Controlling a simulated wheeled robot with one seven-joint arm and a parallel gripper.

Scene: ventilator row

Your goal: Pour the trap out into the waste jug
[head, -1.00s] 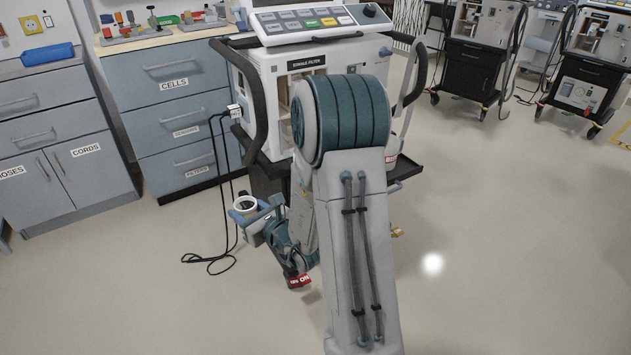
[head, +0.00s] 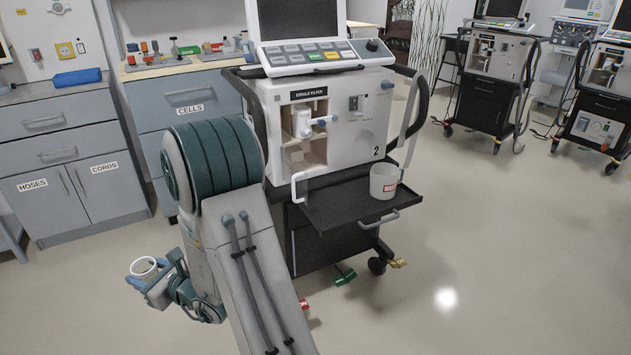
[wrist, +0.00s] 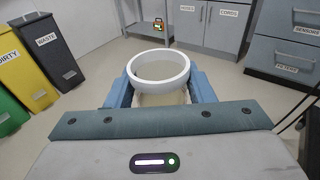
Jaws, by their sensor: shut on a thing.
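The trap, a small cup with a thick white rim (head: 144,267), is in my gripper (head: 151,282), low over the floor at the left in the head view. In the wrist view the trap (wrist: 159,69) sits between the two blue fingers, which are shut on its sides. Its mouth faces up and looks roughly level. The inside looks grey-beige; I cannot tell how much liquid it holds. My gripper is well left of the jug and lower.
The ventilator (head: 330,120) has an open exhale filter bay. A white bent handle or tube (head: 297,187) stands at the shelf's left. Grey cabinets (head: 75,190) line the left. Waste (wrist: 55,62) and dirty bins show in the wrist view.

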